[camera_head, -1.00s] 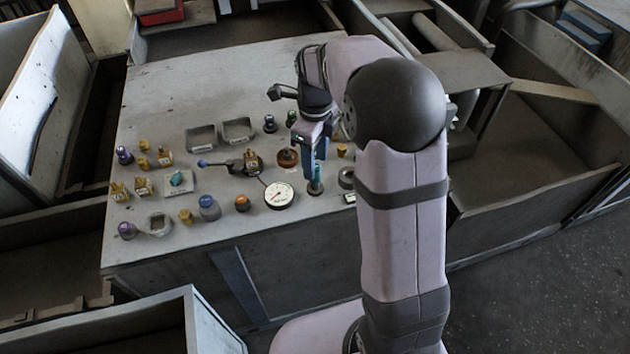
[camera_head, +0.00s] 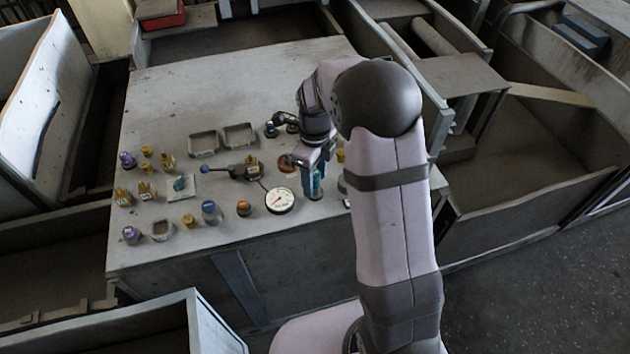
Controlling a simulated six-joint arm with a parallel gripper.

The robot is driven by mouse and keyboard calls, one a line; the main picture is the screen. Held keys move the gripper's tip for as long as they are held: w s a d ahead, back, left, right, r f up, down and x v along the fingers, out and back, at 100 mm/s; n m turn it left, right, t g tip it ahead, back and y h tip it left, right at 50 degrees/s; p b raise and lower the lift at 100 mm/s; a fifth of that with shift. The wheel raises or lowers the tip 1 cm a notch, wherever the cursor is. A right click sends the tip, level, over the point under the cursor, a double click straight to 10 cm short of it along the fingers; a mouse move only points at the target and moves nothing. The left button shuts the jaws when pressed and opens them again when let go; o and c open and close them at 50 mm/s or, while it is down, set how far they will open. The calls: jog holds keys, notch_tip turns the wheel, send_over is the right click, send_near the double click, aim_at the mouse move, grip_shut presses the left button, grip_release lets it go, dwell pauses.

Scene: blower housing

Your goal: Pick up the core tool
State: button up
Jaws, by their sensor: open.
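An upright teal-handled tool on a dark round base (camera_head: 315,195) stands near the front edge of the table, right of the white dial gauge. It appears to be the core tool, though no label is legible. My gripper (camera_head: 313,183) points down over it with blue fingers, open. The fingers are down around or just beside the teal handle; I cannot tell whether they touch it. The fingers and wrist hide much of the tool.
The white dial gauge (camera_head: 280,200) lies close left of the gripper. An orange-brown knob (camera_head: 244,208) and a blue-grey canister (camera_head: 211,212) stand further left. Two shallow grey trays (camera_head: 240,136) lie behind. The grey table (camera_head: 230,85) is clear at the back.

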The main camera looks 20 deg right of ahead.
jog(key=shift+f, duration=1.05)
grip_shut()
jog(key=shift+r, duration=0.15)
